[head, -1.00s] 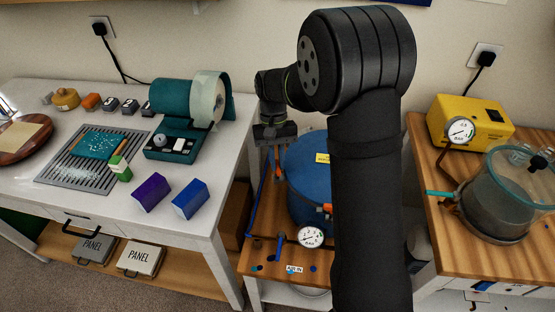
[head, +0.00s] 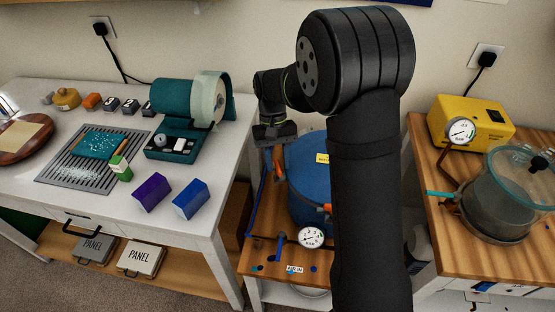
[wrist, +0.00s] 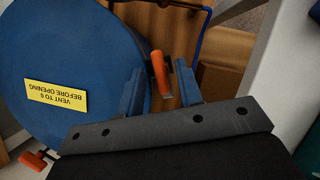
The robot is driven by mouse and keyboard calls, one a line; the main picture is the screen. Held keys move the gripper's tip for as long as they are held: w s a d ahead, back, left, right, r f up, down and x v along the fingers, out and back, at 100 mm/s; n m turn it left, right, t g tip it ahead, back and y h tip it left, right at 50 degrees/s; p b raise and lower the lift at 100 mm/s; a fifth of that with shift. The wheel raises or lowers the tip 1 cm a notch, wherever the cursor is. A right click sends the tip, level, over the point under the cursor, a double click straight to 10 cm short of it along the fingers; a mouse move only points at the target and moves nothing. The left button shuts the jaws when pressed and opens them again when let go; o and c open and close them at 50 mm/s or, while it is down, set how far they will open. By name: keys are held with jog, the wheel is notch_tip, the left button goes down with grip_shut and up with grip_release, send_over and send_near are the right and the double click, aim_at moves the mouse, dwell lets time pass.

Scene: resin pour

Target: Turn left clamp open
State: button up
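The blue pressure pot (head: 308,160) stands on a wooden stand, partly hidden behind my arm. Its lid carries a yellow label (wrist: 56,97) reading "VENT TO 0 BEFORE OPENING" in the wrist view. The left clamp (wrist: 158,66) has an orange handle standing at the pot's rim; it also shows in the head view (head: 277,161). My gripper (wrist: 161,83) is open, with one finger on each side of this handle. I cannot tell whether either finger touches it. A second orange clamp handle (wrist: 34,161) is at another side of the lid, away from my gripper.
A pressure gauge (head: 311,237) and a blue valve lever (head: 280,246) are at the pot's front. A white bench with a teal machine (head: 190,115) stands left. A glass chamber (head: 497,200) and yellow pump (head: 470,122) stand right. A blue hose (wrist: 200,40) runs near the clamp.

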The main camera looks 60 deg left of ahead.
jog(key=v, duration=1.7)
jog(key=shift+r, duration=0.25)
jog(key=shift+f, duration=0.1)
jog(key=x, duration=1.7)
jog(key=shift+f, duration=0.15)
